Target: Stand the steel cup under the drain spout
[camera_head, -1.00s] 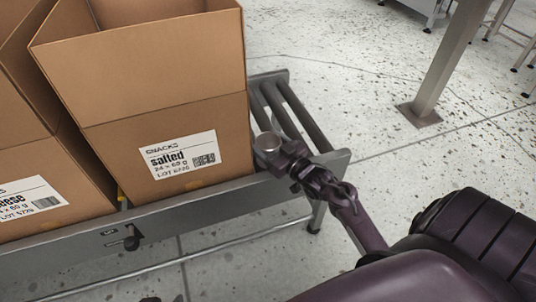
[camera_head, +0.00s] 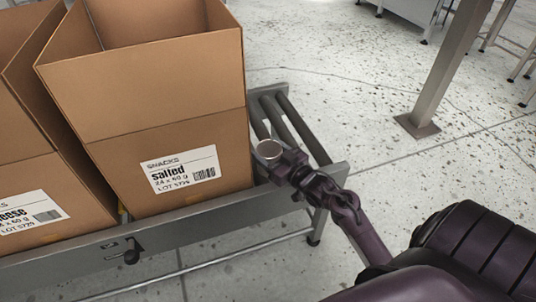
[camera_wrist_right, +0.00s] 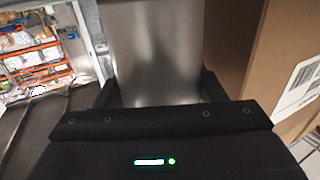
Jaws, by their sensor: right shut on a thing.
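In the right wrist view the cup's brushed steel wall (camera_wrist_right: 157,50) fills the space between the two dark fingers (camera_wrist_right: 157,92). My left gripper is not in view.
The open salted carton (camera_head: 175,120) stands close to the left of the cup, with another carton (camera_head: 35,190) beyond it. The conveyor's bare rollers (camera_head: 295,130) lie behind the gripper. A steel post (camera_head: 440,75) stands on the floor at right. Stocked shelves (camera_wrist_right: 35,50) show in the wrist view.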

